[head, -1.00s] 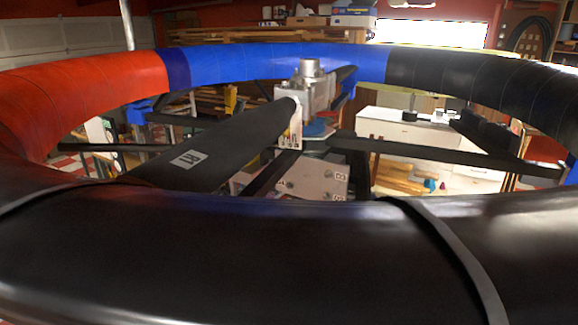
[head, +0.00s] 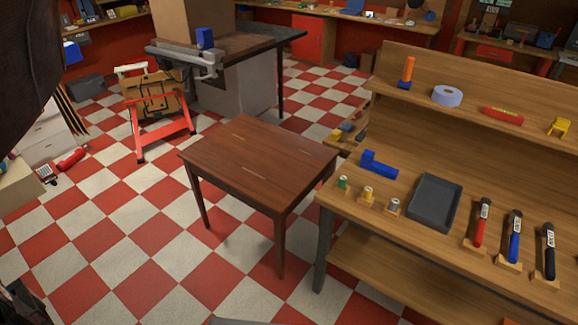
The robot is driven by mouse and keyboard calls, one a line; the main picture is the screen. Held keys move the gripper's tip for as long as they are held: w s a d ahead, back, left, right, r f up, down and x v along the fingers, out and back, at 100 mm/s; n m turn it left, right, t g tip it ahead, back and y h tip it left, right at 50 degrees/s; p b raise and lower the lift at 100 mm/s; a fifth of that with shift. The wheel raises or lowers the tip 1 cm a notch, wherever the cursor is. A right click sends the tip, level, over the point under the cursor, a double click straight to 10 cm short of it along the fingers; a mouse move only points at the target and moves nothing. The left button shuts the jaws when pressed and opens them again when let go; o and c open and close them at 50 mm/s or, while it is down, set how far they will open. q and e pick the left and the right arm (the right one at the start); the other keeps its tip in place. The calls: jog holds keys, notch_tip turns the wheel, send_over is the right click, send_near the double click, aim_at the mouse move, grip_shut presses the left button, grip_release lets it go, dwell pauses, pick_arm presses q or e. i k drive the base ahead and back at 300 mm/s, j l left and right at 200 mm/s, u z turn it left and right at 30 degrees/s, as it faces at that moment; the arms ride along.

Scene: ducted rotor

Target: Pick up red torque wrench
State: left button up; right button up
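A red-handled tool with a black top and a white label, which looks like the red torque wrench (head: 480,226), stands upright in a small wooden holder on the wooden workbench (head: 330,199) at the right of the head view. A similar blue tool (head: 514,238) and a black tool (head: 548,252) stand in holders to its right. Neither of my grippers is in view.
A dark grey tray (head: 434,203) and a blue tool (head: 378,165) lie left of the wrenches. A small brown table (head: 260,160) stands left of the workbench. A red stand (head: 160,130) is farther back. Checkered floor is open at lower left.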

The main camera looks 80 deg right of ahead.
aim_at(485, 202)
jog(key=k, duration=0.6)
jog(key=z, duration=3.65)
jog(key=k+j+z, duration=0.15)
jog(key=z, duration=0.6)
jog(key=k+j, duration=0.15)
jog(key=k, duration=0.15)
jog(key=k+j, duration=0.15)
jog(key=k, duration=0.2)
jog(key=i+j, duration=0.35)
jog(key=i+u, duration=0.45)
jog(key=i, duration=0.15)
jog(key=i+l+u, duration=0.1)
jog(key=i+u, duration=0.3)
jog(key=i, duration=0.15)
